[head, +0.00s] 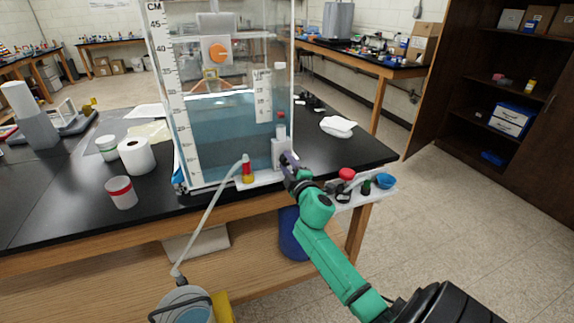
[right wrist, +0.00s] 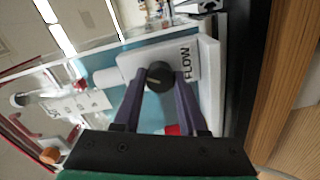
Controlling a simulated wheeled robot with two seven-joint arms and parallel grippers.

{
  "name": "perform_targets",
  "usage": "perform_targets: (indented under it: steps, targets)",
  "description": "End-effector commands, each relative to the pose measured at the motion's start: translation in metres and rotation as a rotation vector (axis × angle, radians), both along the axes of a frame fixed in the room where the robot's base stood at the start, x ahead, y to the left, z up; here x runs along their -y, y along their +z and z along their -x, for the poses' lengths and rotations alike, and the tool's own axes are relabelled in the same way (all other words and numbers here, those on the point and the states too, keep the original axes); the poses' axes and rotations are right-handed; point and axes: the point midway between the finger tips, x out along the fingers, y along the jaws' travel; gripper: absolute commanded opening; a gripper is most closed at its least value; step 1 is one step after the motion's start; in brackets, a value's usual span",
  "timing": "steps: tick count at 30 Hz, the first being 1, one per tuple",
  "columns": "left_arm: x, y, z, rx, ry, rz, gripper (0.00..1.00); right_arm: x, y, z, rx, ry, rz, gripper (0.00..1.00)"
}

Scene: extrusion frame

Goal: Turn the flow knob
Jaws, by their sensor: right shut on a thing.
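The flow knob (right wrist: 160,74) is a small round black knob on a white block marked FLOW (right wrist: 188,62) in the right wrist view. The white block (head: 277,152) also shows in the head view, at the front right corner of the clear water tank (head: 225,125). My right gripper (right wrist: 161,82) is shut on the knob, with one purple finger on each side of it. In the head view my right gripper (head: 288,160) reaches the block from the front right and hides the knob. My left gripper is in neither view.
A grey hose (head: 207,222) runs from a red and yellow fitting (head: 247,172) beside the block down to a device below. White jars stand at the left.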

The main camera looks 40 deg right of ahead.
Motion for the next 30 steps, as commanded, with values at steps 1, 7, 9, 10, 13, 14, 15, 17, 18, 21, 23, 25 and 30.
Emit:
perform_targets:
  steps: [1, 7, 9, 10, 13, 14, 15, 17, 18, 21, 23, 25, 30]
  targets:
    - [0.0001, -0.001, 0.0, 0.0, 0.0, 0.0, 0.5, -0.0006, -0.0006, -0.0001, -0.007, 0.002, 0.021, 0.0]
    - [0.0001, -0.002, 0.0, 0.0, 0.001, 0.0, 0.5, -0.001, -0.0006, -0.0003, -0.028, 0.002, 0.08, 0.0]
    - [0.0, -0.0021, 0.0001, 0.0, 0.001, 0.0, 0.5, -0.001, -0.0006, -0.0003, -0.032, 0.002, 0.091, 0.0]
    - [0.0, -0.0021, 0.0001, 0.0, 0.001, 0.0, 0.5, -0.001, -0.0006, -0.0003, -0.033, 0.002, 0.094, 0.0]
    - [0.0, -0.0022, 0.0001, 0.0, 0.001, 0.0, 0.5, -0.0011, -0.0006, -0.0003, -0.035, 0.002, 0.099, 0.0]
    - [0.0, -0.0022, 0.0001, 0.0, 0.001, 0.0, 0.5, -0.0011, -0.0006, -0.0003, -0.035, 0.002, 0.1, 0.0]
    - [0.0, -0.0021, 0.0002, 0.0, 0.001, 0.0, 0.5, -0.0011, -0.0006, -0.0003, -0.035, 0.002, 0.1, 0.0]
    - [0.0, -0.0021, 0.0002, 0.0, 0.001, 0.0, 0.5, -0.0011, -0.0006, -0.0003, -0.035, 0.002, 0.1, 0.0]
    - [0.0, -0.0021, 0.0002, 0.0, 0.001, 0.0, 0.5, -0.001, -0.0006, -0.0003, -0.035, 0.002, 0.099, 0.0]
    - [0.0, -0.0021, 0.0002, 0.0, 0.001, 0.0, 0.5, -0.0011, -0.0007, -0.0003, -0.035, 0.002, 0.099, 0.0]
    - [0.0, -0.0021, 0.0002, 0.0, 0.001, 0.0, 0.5, -0.0011, -0.0007, -0.0003, -0.035, 0.002, 0.098, 0.45]
    - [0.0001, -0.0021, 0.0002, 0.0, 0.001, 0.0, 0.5, -0.001, -0.0007, -0.0002, -0.035, 0.002, 0.098, 0.71]
    - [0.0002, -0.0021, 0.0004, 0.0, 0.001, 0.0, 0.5, -0.0006, -0.0006, -0.0002, -0.035, 0.001, 0.098, 0.71]
